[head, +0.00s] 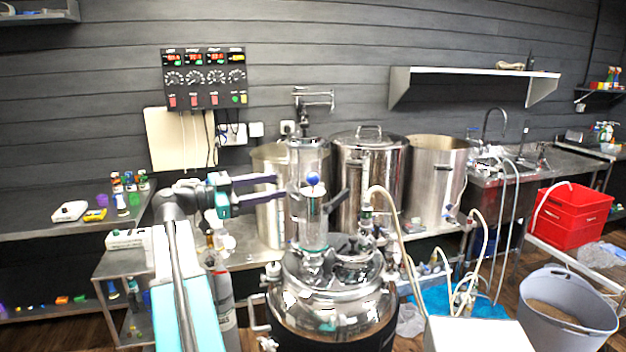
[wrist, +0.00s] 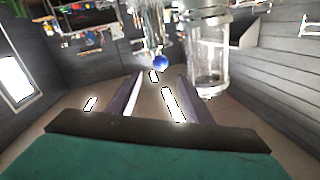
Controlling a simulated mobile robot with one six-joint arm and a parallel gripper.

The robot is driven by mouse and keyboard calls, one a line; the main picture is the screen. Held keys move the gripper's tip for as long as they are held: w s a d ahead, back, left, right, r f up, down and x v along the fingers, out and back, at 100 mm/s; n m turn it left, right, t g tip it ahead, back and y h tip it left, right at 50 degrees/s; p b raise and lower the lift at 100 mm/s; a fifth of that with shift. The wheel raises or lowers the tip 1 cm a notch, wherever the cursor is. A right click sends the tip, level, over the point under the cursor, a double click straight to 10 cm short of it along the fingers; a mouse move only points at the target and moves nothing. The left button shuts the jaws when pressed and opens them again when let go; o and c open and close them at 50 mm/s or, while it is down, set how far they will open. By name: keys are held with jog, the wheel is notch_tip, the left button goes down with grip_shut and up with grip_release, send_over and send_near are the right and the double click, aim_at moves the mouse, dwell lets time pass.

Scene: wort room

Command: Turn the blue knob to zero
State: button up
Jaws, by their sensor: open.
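The blue knob (head: 313,179) is a small round ball at the glass column (head: 313,215) on top of the steel kettle. My gripper (head: 281,187) comes in from the left with two dark purple fingers pointing at the knob. The fingers are spread with nothing between them. In the wrist view the knob (wrist: 160,62) appears just beyond the fingertips (wrist: 158,78), roughly centred between them. No contact shows. I cannot make out a pointer or zero mark on the knob.
A clear glass cylinder (wrist: 209,55) stands close to the right finger in the wrist view. Steel pots (head: 368,165) stand behind the column. A control panel (head: 204,78) with several dials hangs on the wall. A grey bin (head: 560,310) stands at lower right.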

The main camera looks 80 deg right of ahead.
aim_at(313, 179)
jog(key=p+x, duration=0.4)
jog(key=x, duration=0.8)
jog(key=shift+s+d+f, duration=0.1)
jog(key=shift+s+d, duration=0.15)
jog(key=shift+s, duration=0.1)
jog(key=c, duration=1.1)
